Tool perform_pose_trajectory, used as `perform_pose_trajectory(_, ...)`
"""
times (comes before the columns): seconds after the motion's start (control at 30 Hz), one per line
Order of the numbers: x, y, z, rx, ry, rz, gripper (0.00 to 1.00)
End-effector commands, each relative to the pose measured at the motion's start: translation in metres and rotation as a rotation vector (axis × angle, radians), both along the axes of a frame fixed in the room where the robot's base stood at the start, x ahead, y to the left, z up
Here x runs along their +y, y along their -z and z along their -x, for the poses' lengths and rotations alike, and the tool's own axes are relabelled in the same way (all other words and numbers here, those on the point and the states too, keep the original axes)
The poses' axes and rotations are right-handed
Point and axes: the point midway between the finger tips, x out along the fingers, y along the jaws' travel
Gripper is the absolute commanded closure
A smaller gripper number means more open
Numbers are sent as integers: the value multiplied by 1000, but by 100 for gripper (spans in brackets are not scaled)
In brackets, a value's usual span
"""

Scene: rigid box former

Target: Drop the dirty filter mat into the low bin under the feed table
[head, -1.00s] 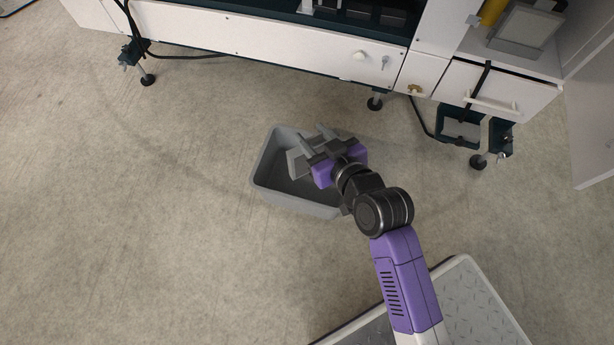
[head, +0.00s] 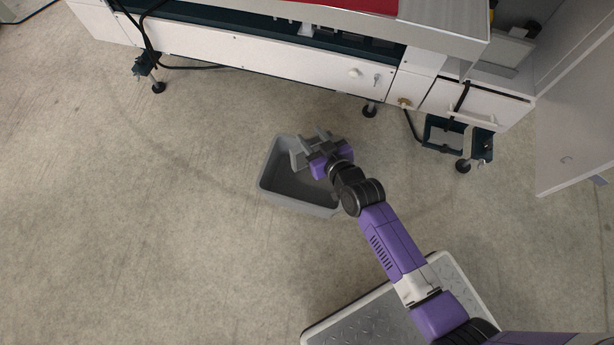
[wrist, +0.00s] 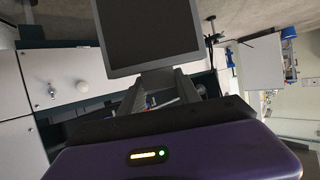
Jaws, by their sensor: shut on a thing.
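The dirty filter mat (head: 297,154) is a thin, flat, grey-framed piece, seen nearly edge-on in the head view. The low grey bin (head: 292,204) stands on the floor, open at the top. From above, the mat and gripper overlap the bin's back right part. Their height over it is hard to tell.
The white machine (head: 270,57) with levelling feet stands behind the bin. A dark bracket (head: 455,134) hangs at its right end, with a black cable beside it. A white door panel (head: 575,140) stands far right. The floor (head: 130,230) left of the bin is clear.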

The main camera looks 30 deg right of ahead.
Motion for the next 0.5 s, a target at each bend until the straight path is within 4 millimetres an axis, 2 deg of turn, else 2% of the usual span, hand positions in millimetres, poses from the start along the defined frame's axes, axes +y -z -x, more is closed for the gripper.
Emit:
perform_pose_trajectory(0.17,0,13,0,0,1,-1,100)
perform_pose_trajectory(0.5,0,50,0,-1,1,-1,100)
